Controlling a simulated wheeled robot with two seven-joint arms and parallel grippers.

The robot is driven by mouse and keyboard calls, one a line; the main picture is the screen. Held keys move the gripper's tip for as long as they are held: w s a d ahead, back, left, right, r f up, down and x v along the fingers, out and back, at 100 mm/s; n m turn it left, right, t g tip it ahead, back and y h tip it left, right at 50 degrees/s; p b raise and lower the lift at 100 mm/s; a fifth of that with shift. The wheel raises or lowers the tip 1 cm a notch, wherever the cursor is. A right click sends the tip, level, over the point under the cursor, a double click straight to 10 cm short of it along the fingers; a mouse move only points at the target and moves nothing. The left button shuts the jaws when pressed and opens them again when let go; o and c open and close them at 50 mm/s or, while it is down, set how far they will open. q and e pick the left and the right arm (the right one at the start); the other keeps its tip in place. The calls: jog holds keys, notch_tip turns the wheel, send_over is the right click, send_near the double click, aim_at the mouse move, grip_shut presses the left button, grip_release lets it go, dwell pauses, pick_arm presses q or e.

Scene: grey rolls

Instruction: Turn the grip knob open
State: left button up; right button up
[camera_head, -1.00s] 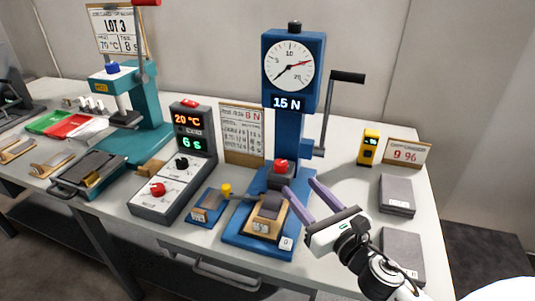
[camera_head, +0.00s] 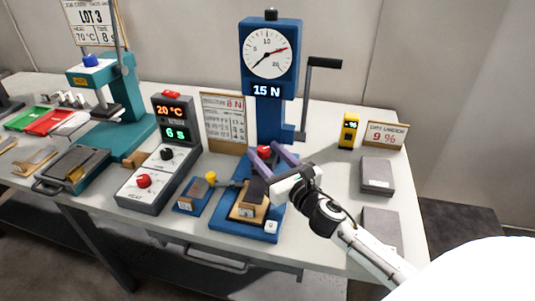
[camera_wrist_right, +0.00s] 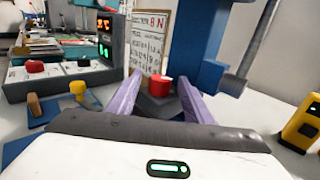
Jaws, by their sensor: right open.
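The red grip knob (camera_head: 264,152) sits low on the blue pull tester (camera_head: 271,119), on a dark grey block below its column. In the right wrist view the knob (camera_wrist_right: 160,85) shows between my finger tips, a little beyond or level with them; contact cannot be told. My right gripper (camera_head: 264,147) is open, its two purple fingers pointing at the knob, one on each side. It also shows in the right wrist view (camera_wrist_right: 160,78). The tester's dial reads near 15 and its display says 15 N. My left gripper is not in view.
The tester's crank (camera_head: 322,64) rises to the right of the column. A control box (camera_head: 143,182) with another red knob and a small blue stand with a yellow knob (camera_head: 210,177) are on the left.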

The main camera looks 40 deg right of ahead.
jog(key=c, duration=0.9)
jog(key=shift+c, duration=0.9)
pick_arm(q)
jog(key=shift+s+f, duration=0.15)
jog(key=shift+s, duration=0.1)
